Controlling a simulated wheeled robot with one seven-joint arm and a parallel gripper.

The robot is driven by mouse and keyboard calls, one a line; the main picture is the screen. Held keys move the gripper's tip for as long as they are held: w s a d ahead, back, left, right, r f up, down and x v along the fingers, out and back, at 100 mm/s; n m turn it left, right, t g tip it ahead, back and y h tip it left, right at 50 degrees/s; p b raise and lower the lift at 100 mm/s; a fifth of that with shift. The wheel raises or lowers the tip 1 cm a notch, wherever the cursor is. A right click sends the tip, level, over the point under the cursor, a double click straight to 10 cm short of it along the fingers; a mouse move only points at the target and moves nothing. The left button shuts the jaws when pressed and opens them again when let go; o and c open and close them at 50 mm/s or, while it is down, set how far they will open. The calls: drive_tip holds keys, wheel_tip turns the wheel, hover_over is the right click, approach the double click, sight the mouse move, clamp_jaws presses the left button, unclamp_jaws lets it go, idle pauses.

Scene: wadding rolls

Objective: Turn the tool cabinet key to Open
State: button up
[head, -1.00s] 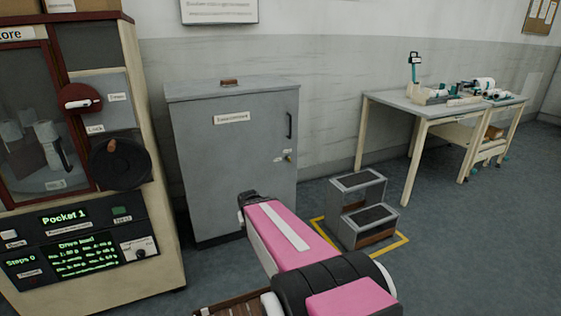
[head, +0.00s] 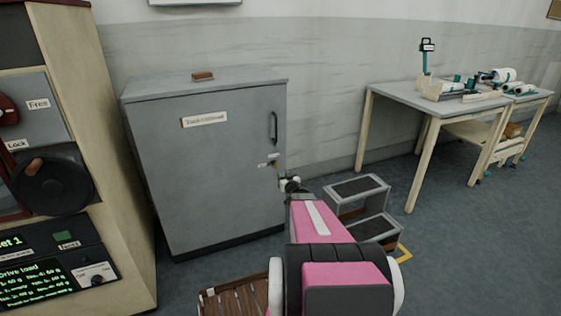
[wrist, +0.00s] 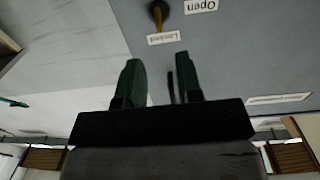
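The grey tool cabinet (head: 205,150) stands shut against the wall, with a dark handle (head: 273,128) on its door. Below the handle is the small key (head: 278,167), too small to read there. In the wrist view the key (wrist: 158,16) shows at the top edge as a yellow tab on a dark round lock, pointing towards the Locked label (wrist: 163,38). The Open label (wrist: 201,5) lies to its right. My gripper (head: 290,184) is just below and right of the key in the head view. In the wrist view its fingers (wrist: 161,82) are apart, empty and clear of the key.
A grey step stool (head: 358,190) stands right of the cabinet, close behind my arm. A machine with a dark dial (head: 50,183) stands at the left. A slatted wooden thing (head: 235,300) is low in front. A table (head: 400,93) stands at the right.

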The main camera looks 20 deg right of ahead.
sight(276, 164)
drive_tip(key=w, duration=1.1)
drive_tip(key=shift+w, duration=0.1)
drive_tip(key=shift+c, duration=0.3)
clamp_jaws()
